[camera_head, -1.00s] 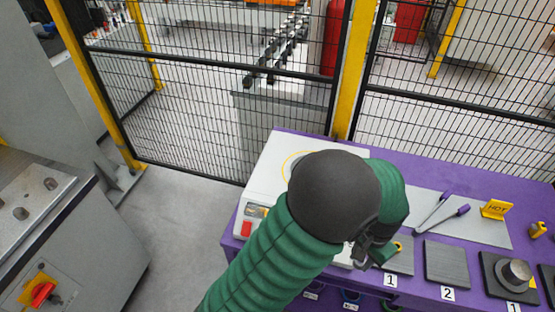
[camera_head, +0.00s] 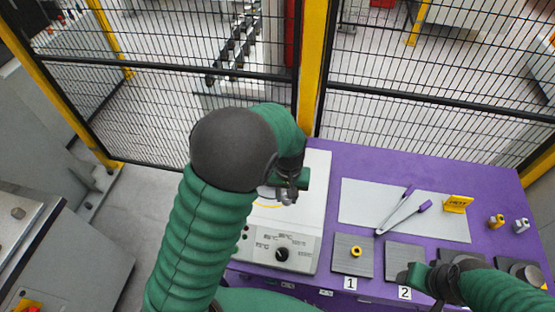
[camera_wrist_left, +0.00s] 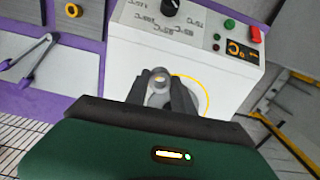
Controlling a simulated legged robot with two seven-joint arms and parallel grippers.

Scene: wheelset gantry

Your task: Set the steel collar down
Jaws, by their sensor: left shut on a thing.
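My left gripper (camera_head: 288,192) is shut on the steel collar (camera_wrist_left: 158,82), a small grey ring that shows between its fingertips in the left wrist view. The gripper is over the white heater unit (camera_head: 310,218), beside the yellow circle (camera_head: 268,205) on its top. In the left wrist view the collar overlaps the left part of that circle (camera_wrist_left: 205,88). I cannot tell whether the collar touches the surface. My right gripper (camera_head: 420,277) is low at the right, by pad 2; its jaws are not clear.
A brass-coloured ring (camera_head: 356,251) lies on pad 1 (camera_head: 345,267). Pad 2 (camera_head: 400,252) looks bare where visible. Tongs (camera_head: 400,215) and a yellow HOT sign (camera_head: 457,204) are on a grey sheet. The heater's dial (camera_head: 282,254) faces front. A mesh fence stands behind.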

